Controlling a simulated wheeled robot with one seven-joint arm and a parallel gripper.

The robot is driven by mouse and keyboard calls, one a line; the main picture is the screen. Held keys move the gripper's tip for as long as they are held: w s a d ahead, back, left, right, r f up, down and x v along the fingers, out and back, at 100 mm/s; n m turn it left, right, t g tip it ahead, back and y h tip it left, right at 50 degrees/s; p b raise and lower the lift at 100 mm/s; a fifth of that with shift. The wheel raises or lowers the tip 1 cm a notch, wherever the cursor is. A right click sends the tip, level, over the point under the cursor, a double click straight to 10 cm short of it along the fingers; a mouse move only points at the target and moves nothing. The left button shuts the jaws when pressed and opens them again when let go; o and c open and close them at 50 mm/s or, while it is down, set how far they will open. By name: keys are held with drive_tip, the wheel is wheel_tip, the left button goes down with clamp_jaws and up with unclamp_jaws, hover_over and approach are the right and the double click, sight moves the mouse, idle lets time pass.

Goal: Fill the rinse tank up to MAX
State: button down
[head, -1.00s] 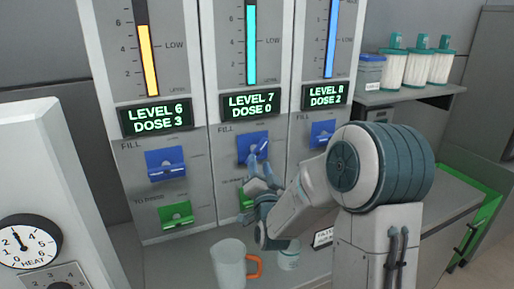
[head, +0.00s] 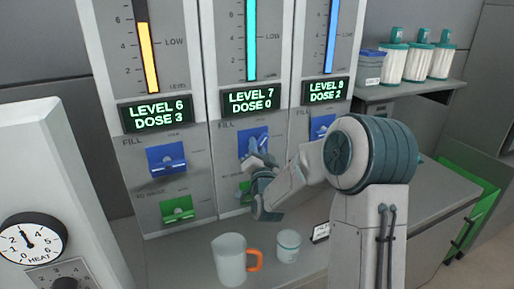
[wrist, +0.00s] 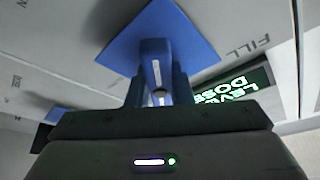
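Three dispenser panels stand side by side, each with a gauge, a green-lit display, a blue FILL lever and a green lever below. The left display (head: 155,114) reads LEVEL 6 DOSE 3, the middle display (head: 251,101) LEVEL 7 DOSE 0. The right display (head: 325,91) seems to read LEVEL 9 DOSE 2. I cannot read which panel is the rinse tank. My gripper (head: 259,155) is at the middle blue lever (head: 246,140). In the wrist view its fingers (wrist: 157,75) look shut, against or just before the blue lever plate (wrist: 190,28); contact is unclear. The middle green lever is partly hidden.
A shelf at right holds several teal-lidded canisters (head: 392,64). A white unit with a HEAT dial (head: 33,240) is at left.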

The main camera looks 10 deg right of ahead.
drive_tip(key=shift+m+b, duration=0.5)
drive_tip(key=shift+b, duration=0.1)
drive_tip(key=m+g+h+b, duration=0.1)
drive_tip(key=m+h+b, duration=0.1)
drive_tip(key=m+b, duration=0.2)
drive_tip(key=shift+f, duration=0.15)
drive_tip(key=m+g+b, duration=0.2)
drive_tip(key=m+b, duration=0.2)
drive_tip(key=m, duration=0.1)
drive_tip(key=shift+m, duration=0.3)
drive_tip(key=shift+r+b, duration=0.2)
drive_tip(key=shift+b, duration=0.15)
drive_tip(key=c, duration=1.3)
unclamp_jaws()
drive_tip(key=s, duration=0.4)
drive_tip(key=s+a+b, duration=0.1)
drive_tip(key=s, duration=0.4)
drive_tip(key=s+a, duration=0.1)
drive_tip(key=s, duration=0.3)
drive_tip(key=shift+s+a+f+b, duration=0.15)
drive_tip(key=shift+s+a+b, duration=0.05)
drive_tip(key=shift+s+b, duration=0.1)
